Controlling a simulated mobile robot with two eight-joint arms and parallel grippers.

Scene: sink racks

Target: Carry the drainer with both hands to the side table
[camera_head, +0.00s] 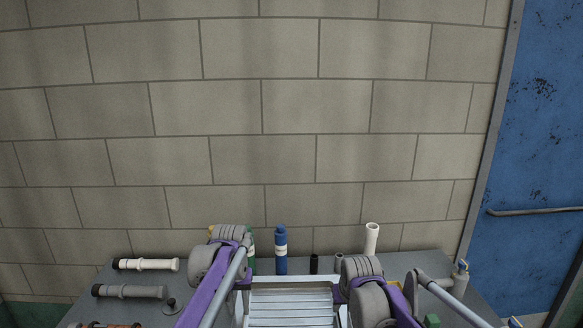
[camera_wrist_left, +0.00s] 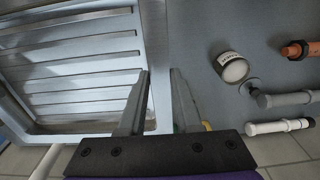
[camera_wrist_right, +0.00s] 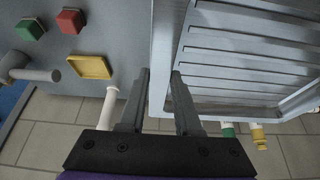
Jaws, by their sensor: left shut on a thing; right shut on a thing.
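The drainer is a pale metal tray (camera_head: 290,303) with parallel ridges and a raised rim, at the bottom middle of the head view. My left gripper (camera_wrist_left: 159,76) is shut on its rim (camera_wrist_left: 156,40), at one side. My right gripper (camera_wrist_right: 160,74) is shut on the opposite rim (camera_wrist_right: 166,40). The drainer looks about level, over or at the grey table (camera_head: 195,275); I cannot tell whether it touches the top. My arms hide parts of its sides in the head view.
On the grey table lie a white pipe (camera_head: 146,264) and a grey pipe (camera_head: 130,291) at left. A blue bottle (camera_head: 281,250) and an upright white pipe (camera_head: 371,239) stand behind. A yellow tray (camera_wrist_right: 90,67) and red block (camera_wrist_right: 70,21) lie beside the drainer. A brick wall is behind.

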